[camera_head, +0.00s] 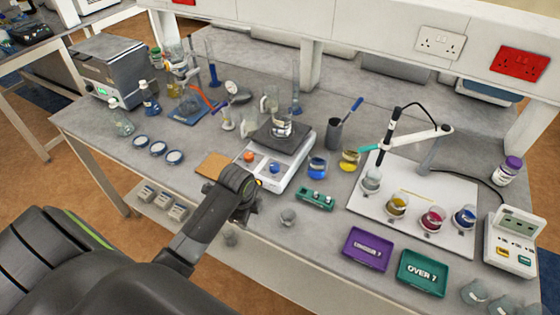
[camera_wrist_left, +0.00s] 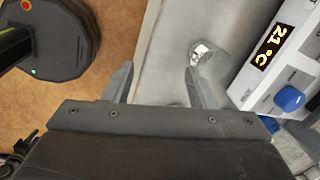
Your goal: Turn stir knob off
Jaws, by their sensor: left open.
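The white hotplate stirrer (camera_head: 285,177) stands mid-bench with a dark top plate (camera_head: 283,136) carrying a glass beaker (camera_head: 281,127). Its front has an orange knob (camera_head: 249,156) and a blue knob (camera_head: 274,168); knob labels are too small to read. In the left wrist view the blue knob (camera_wrist_left: 289,98) is at the right edge, beside a display (camera_wrist_left: 267,47) reading 21 °C. The orange knob is not seen there. My left gripper (camera_wrist_left: 159,68) is open and empty, with its fingers left of the blue knob, apart from it. In the head view my wrist (camera_head: 240,185) is in front of the stirrer.
A small clear beaker (camera_head: 288,216) and a green rack (camera_head: 315,199) stand right of my wrist. A brown board (camera_head: 213,165) lies left of the stirrer. Blue (camera_head: 317,168) and yellow (camera_head: 349,160) flasks stand to its right. Bare bench lies at front left.

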